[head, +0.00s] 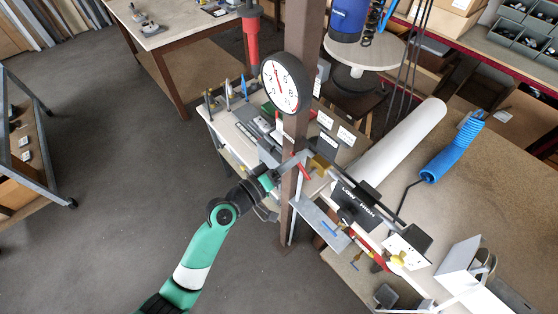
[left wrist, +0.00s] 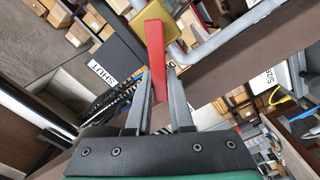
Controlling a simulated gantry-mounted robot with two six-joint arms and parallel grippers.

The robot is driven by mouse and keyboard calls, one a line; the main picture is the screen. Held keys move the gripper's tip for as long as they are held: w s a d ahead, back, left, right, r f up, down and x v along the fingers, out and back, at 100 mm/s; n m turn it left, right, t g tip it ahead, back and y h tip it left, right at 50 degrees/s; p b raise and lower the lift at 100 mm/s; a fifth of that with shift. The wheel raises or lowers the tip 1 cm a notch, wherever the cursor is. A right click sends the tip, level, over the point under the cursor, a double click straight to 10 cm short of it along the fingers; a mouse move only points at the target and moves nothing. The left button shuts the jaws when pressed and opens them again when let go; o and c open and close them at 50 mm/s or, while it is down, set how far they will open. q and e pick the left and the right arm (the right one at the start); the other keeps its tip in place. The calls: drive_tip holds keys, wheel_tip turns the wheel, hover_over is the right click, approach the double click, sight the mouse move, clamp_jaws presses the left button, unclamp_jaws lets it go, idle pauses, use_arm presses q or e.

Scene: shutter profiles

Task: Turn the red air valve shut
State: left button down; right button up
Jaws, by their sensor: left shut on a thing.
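The red air valve lever (head: 304,171) sits at the brown post, beside a brass valve body (head: 319,164) on a grey pipe. In the left wrist view the lever (left wrist: 156,58) runs lengthwise between my two fingers, with its upper end against the brass body (left wrist: 152,20). My left gripper (head: 290,164) reaches the post from the lower left and is shut on the lever; it also shows in the left wrist view (left wrist: 155,80). A dark plate marked SHUT (left wrist: 103,62) lies left of the lever there. My right gripper is not in view.
A round pressure gauge (head: 284,84) is fixed on the brown post (head: 307,35) above the valve. A bench to the right holds a white roll (head: 403,140) and a blue coiled hose (head: 453,147). Open grey floor (head: 120,180) lies to the left.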

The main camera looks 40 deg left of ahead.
use_arm(q)
drive_tip(key=shift+d+r+m, duration=0.3)
drive_tip(key=shift+r+m, duration=0.05)
drive_tip(key=shift+m, duration=0.65)
drive_tip(key=m, duration=0.1)
drive_tip(key=d+m+b, duration=0.1)
drive_tip(key=r+m+b, duration=0.1)
drive_tip(key=shift+s+d+m, duration=0.15)
drive_tip(key=shift+s+m, duration=0.1)
drive_tip(key=shift+m, duration=0.05)
drive_tip(key=m, duration=0.1)
drive_tip(key=d+m+b, duration=0.1)
drive_tip(key=m, duration=0.1)
drive_tip(key=shift+s+d+r, duration=0.15)
drive_tip(key=shift+d+r, duration=0.05)
drive_tip(key=shift+r, duration=0.1)
drive_tip(key=shift+s+d+r+m+b, duration=0.1)
drive_tip(key=shift+d+m+b, duration=0.2)
drive_tip(key=shift+m, duration=0.4)
drive_tip(key=shift+s+d+m+b, duration=0.15)
drive_tip(key=shift+d+m, duration=0.1)
drive_tip(key=shift+m, duration=0.45)
drive_tip(key=shift+w, duration=0.1)
drive_tip(key=c, duration=0.8)
unclamp_jaws()
